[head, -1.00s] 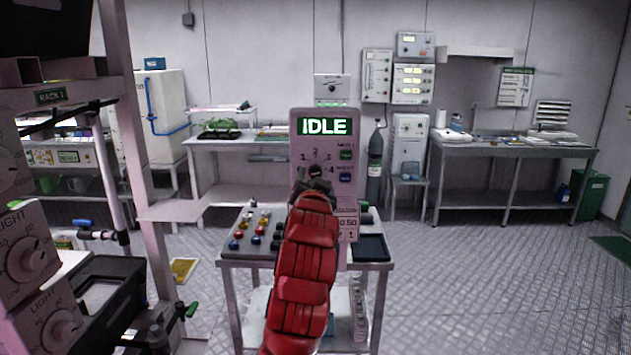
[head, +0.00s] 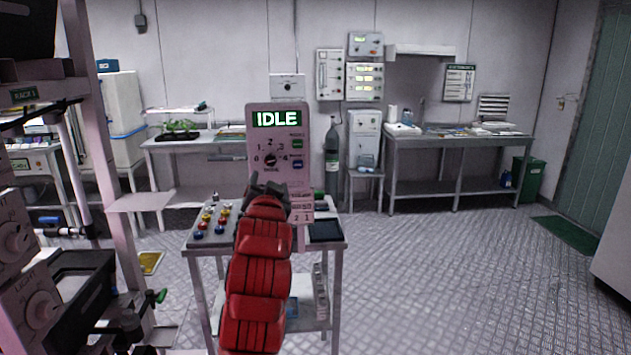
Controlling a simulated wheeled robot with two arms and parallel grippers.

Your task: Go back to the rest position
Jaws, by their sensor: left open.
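My left gripper (head: 269,184) shows in the head view at the end of my red arm, which rises from the bottom of the picture. It is open and I see nothing between its fingers. It is in front of the lower part of a control panel (head: 262,137) with a lit green "IDLE" display and a dial. I cannot tell how far the fingertips are from the panel. My right gripper is not in view.
The panel stands on a small cart (head: 192,240) with coloured knobs and a dark tray (head: 326,231). A rack (head: 108,180) with dial boxes is close on the left. A bench (head: 455,143) stands along the back wall. The floor (head: 450,280) on the right is clear.

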